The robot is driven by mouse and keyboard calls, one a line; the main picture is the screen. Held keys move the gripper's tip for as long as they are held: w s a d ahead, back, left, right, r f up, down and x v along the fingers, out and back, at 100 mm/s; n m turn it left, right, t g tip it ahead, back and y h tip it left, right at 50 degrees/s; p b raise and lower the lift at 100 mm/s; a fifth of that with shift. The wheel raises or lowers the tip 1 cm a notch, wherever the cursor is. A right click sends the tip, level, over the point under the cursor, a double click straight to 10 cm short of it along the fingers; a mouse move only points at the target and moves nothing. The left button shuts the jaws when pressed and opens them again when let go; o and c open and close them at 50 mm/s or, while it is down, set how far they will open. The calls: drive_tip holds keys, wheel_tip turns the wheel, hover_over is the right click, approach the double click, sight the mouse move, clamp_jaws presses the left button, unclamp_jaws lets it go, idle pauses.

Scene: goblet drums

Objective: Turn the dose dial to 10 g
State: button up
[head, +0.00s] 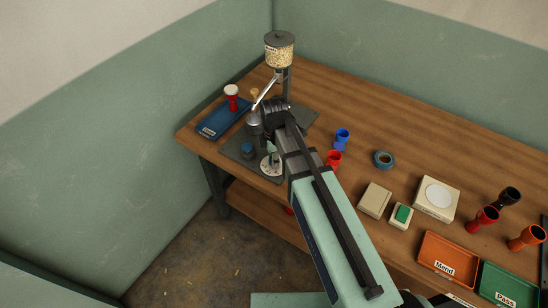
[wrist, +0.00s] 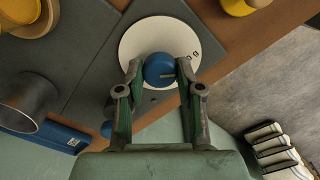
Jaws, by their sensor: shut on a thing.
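The dose dial is a white round plate (wrist: 135,40) with a blue knob (wrist: 160,70) at its middle, seen from above in the wrist view. My gripper (wrist: 161,76) has one finger on each side of the knob and is shut on it. Small dark marks show on the plate's right side, too small to read. A pale pointer line shows on the knob's right side. In the head view the white plate (head: 265,169) lies at the front of the dark dosing stand, partly hidden by my gripper.
A blue tray (head: 212,125) with a red goblet drum (head: 232,102) is left. Blue (head: 342,138) and red (head: 334,158) goblets stand right of my arm.

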drive_tip(key=o, duration=1.2)
wheel_tip(320, 180, up, 12)
drive_tip(key=shift+f, duration=0.15)
wheel_tip(320, 180, down, 12)
drive_tip(key=shift+r, duration=0.1)
idle(0.7)
drive_tip(key=shift+r, duration=0.1)
